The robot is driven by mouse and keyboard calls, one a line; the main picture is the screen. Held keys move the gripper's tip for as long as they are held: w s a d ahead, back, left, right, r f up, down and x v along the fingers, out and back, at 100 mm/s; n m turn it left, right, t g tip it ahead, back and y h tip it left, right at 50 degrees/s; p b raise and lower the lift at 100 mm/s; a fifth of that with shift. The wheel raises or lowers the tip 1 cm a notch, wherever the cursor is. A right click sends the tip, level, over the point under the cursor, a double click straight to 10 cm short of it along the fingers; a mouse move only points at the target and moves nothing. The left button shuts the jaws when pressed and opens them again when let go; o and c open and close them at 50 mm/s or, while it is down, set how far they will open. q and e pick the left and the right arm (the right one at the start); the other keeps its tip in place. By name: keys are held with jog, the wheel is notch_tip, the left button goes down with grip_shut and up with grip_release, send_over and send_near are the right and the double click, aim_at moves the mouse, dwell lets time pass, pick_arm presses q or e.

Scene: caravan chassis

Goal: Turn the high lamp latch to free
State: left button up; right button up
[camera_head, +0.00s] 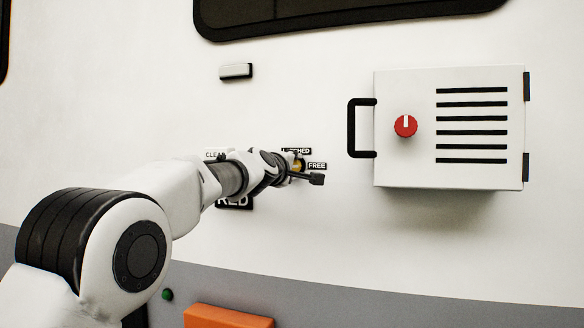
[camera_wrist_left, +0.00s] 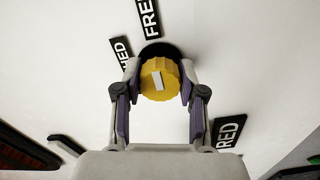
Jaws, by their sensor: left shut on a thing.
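The lamp latch is a round yellow knob (camera_wrist_left: 173,83) with a white mark, on a dark round base on the white wall. In the left wrist view the mark runs roughly up the picture, leaning a little left. My left gripper (camera_wrist_left: 158,80) has one finger on each side of the knob and is shut on it. In the head view the knob (camera_head: 297,166) is mostly hidden by my left gripper (camera_head: 293,172). A FREE label (camera_head: 317,166) is to its right, and a partly covered LATCHED label (camera_head: 303,151) is above it. My right gripper is not in view.
A white vented box (camera_head: 420,165) with a black handle (camera_head: 351,128) and red dial (camera_head: 405,126) stands out from the wall at right. A CLEAR label (camera_head: 214,155) and a RED label (camera_head: 236,203) are behind my arm. An orange block (camera_head: 228,318) is below.

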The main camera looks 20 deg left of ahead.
pick_arm(q)
jog(key=o, duration=1.1)
jog(key=shift+o, duration=0.3)
